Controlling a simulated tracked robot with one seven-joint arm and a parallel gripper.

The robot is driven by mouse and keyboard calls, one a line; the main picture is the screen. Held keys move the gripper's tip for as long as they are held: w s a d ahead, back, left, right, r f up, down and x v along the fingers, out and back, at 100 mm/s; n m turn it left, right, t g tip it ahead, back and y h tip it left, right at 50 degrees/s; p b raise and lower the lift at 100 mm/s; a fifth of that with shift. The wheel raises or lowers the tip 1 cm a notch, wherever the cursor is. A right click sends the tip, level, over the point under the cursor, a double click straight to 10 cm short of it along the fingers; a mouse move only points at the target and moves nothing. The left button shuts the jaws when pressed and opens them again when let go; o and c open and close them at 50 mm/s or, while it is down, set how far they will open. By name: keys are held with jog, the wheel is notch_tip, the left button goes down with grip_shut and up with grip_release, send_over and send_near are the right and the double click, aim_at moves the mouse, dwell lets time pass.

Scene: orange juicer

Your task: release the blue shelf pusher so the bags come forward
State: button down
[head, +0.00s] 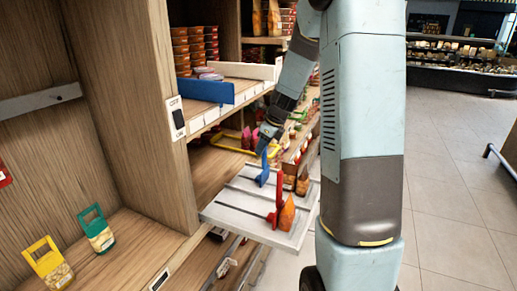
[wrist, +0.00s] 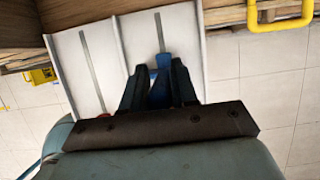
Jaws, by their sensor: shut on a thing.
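The blue shelf pusher (head: 263,168) stands upright in a slot of the pulled-out white shelf tray (head: 230,213) in the head view. My gripper (head: 267,142) is at the top of the pusher, with its fingers shut on it. In the wrist view, my gripper (wrist: 160,90) has the blue pusher (wrist: 163,64) between its two dark fingers, over the white tray (wrist: 190,35). A brown bag (head: 302,183) and an orange bag (head: 287,213) stand at the tray's right side. A red pusher (head: 278,202) stands behind the orange bag.
Wooden shelf walls (head: 120,90) stand left of the tray. A yellow-handled bag (head: 48,265) and a green-handled bag (head: 97,230) stand on the lower left shelf. A blue divider (head: 205,90) is on the shelf above. Open tiled floor (head: 450,190) lies right.

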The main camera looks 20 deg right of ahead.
jog(key=shift+d+r, duration=0.1)
jog(key=c, duration=1.2)
grip_release()
jog(key=shift+o, duration=1.2)
jog(key=v, duration=1.3)
jog(key=shift+r, duration=0.25)
jog(key=shift+s, duration=0.1)
